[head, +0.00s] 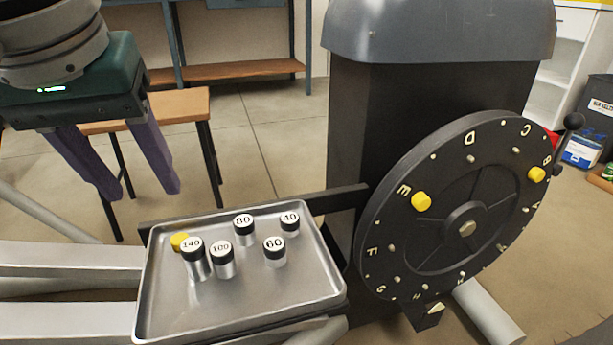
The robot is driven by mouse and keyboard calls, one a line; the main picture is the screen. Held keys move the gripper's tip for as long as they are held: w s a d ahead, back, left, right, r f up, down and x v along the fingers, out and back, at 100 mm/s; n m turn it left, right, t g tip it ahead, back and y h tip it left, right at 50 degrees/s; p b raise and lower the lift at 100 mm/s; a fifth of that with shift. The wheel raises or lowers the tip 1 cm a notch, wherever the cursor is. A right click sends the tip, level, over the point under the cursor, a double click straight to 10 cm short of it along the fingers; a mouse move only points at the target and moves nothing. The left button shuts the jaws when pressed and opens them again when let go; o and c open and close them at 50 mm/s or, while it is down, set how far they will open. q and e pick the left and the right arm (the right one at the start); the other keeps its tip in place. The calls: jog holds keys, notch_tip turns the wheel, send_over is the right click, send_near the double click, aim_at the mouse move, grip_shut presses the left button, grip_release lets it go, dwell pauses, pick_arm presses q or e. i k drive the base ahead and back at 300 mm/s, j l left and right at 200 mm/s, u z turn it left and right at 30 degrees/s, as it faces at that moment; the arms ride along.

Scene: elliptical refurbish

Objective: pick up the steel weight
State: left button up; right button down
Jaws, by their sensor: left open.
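The tray's bare front part (240,306) is empty. My left gripper (146,193) hangs at the upper left with its purple fingers apart and nothing between them. It is above and to the left of the tray, apart from the weights. My right gripper is not in view.
A yellow knob-like piece (180,242) lies on the tray behind the 140 weight. A dark lettered wheel (405,238) with yellow pegs stands right of the tray, before a dark machine column (415,110). A wooden stool (180,105) is behind my left gripper.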

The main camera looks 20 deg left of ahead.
aim_at(274, 247)
jog(key=j+z, duration=0.8)
jog(key=z, duration=0.15)
jog(key=j+z, duration=0.5)
jog(key=k+j+z, duration=0.2)
jog(key=z, duration=0.25)
jog(key=k+j+z, duration=0.2)
jog(key=z, duration=0.3)
jog(key=j, duration=0.1)
